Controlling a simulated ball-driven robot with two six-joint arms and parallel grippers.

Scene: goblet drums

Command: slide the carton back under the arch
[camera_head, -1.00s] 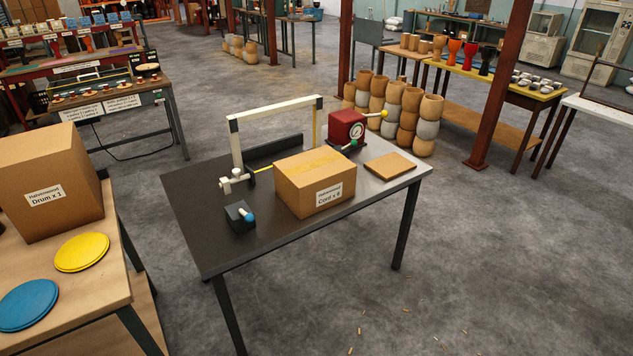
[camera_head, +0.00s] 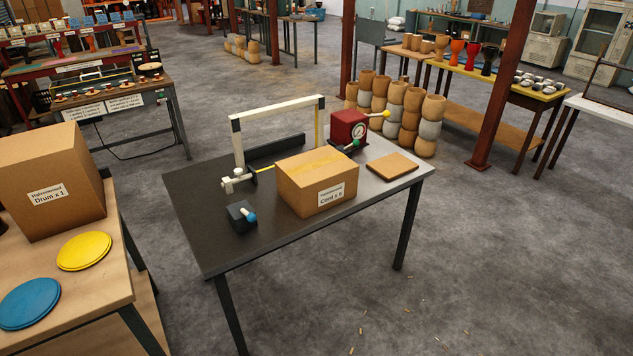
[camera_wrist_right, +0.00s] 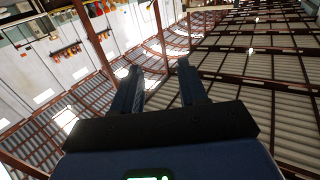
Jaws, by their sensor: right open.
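The carton (camera_head: 316,181), a closed brown box labelled "Cord x 6", sits on the dark table (camera_head: 290,226) in the head view. The white arch (camera_head: 279,110) stands behind it, towards the table's back left. The carton is in front of the arch, and its far side hides part of what lies behind. My right gripper (camera_wrist_right: 160,80) shows in the right wrist view with its two fingers apart and nothing between them. It faces up towards the roof, far from the carton. My left gripper is in neither view.
A large carton (camera_head: 50,183) stands on the left bench.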

